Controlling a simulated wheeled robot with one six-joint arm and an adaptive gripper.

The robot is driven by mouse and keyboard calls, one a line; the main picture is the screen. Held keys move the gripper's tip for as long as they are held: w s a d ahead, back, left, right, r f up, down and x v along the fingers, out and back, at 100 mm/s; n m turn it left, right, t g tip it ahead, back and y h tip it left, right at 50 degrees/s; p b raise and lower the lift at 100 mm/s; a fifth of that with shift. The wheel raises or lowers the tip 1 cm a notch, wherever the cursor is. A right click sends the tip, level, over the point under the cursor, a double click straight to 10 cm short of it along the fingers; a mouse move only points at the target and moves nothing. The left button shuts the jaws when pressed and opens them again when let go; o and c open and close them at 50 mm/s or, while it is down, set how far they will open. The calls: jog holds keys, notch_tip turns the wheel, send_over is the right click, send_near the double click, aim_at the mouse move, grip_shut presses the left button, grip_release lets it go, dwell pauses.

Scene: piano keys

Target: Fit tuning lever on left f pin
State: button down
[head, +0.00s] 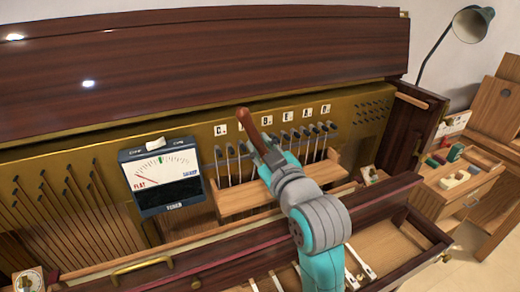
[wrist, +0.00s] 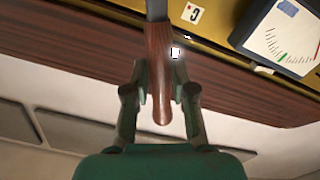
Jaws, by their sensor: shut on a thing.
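The tuning lever has a brown wooden handle, seen in the head view (head: 243,119) and the wrist view (wrist: 160,75), and a grey metal shaft (wrist: 157,9). My gripper (wrist: 161,90) is shut on the handle, one finger on each side. In the head view my gripper (head: 266,150) is in front of the pin row. Several tuning pins (head: 230,160) stand under small letter labels such as C (head: 221,130). The handle and gripper cover part of the row, and I cannot make out the F label. The lever's tip is not visible.
A tuner meter (head: 162,175) hangs left of the pins. A wooden ledge (head: 240,203) juts out below them. The raised lid (head: 200,55) is above. A side table (head: 465,180) with small items and a lamp (head: 472,25) are at right.

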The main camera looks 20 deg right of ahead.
jog(key=shift+s+a+r+m, duration=0.15)
jog(key=shift+r+m, duration=0.15)
jog(key=shift+m, duration=0.3)
jog(key=shift+w+a+r+m, duration=0.1)
jog(key=shift+r+m, duration=0.2)
jog(key=shift+m, duration=0.3)
jog(key=w, duration=0.7)
jog(key=shift+w+a, duration=0.2)
jog(key=shift+w, duration=0.1)
jog(key=shift+w+a, duration=0.1)
jog(key=shift+w, duration=1.75)
dwell(0.8)
jog(key=shift+c, duration=0.8)
grip_release()
jog(key=shift+s+d, duration=0.2)
jog(key=shift+s, duration=4.3)
